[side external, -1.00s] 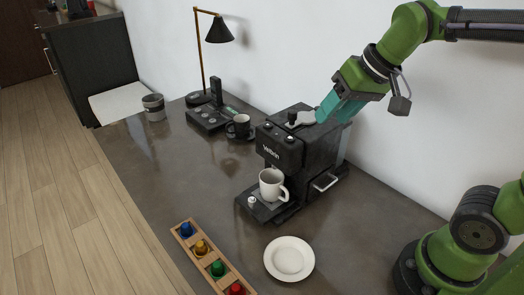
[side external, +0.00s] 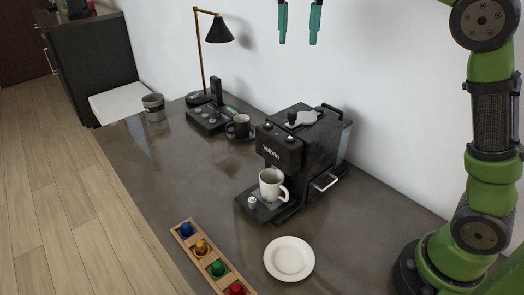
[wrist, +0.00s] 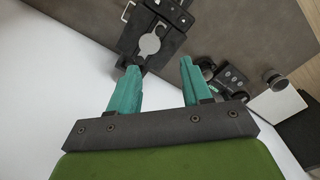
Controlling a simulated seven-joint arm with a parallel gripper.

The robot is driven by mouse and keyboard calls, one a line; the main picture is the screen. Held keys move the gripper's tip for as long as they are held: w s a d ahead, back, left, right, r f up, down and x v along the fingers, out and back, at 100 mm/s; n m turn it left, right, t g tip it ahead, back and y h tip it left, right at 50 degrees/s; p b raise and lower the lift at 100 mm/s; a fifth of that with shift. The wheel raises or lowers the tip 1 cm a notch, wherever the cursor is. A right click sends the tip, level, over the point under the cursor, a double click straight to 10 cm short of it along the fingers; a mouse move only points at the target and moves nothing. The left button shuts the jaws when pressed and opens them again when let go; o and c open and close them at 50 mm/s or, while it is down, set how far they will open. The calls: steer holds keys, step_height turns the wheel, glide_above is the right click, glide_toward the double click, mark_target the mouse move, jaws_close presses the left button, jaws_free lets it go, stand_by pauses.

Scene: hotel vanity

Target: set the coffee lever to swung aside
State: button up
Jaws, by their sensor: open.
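The black coffee machine (side external: 302,150) stands on the dark counter with a white mug (side external: 272,184) on its front tray. The coffee lever (side external: 303,119), a grey piece with a dark knob, lies on top of the machine; its grey round part also shows in the wrist view (wrist: 149,44). I cannot tell its exact setting. My gripper (side external: 298,42) is open and empty, fingers pointing down, well above the machine and apart from it. Its teal fingers also show in the wrist view (wrist: 160,68).
A white plate (side external: 289,259) and a wooden rack of coloured capsules (side external: 209,258) lie at the front. A black cup (side external: 240,127), a phone (side external: 210,114) and a lamp (side external: 220,30) stand behind left. The wall is close behind the machine.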

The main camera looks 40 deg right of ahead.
mark_target(293, 111)
step_height(293, 111, down, 16)
steer(key=shift+f, duration=0.25)
stand_by(0.3)
jaws_close()
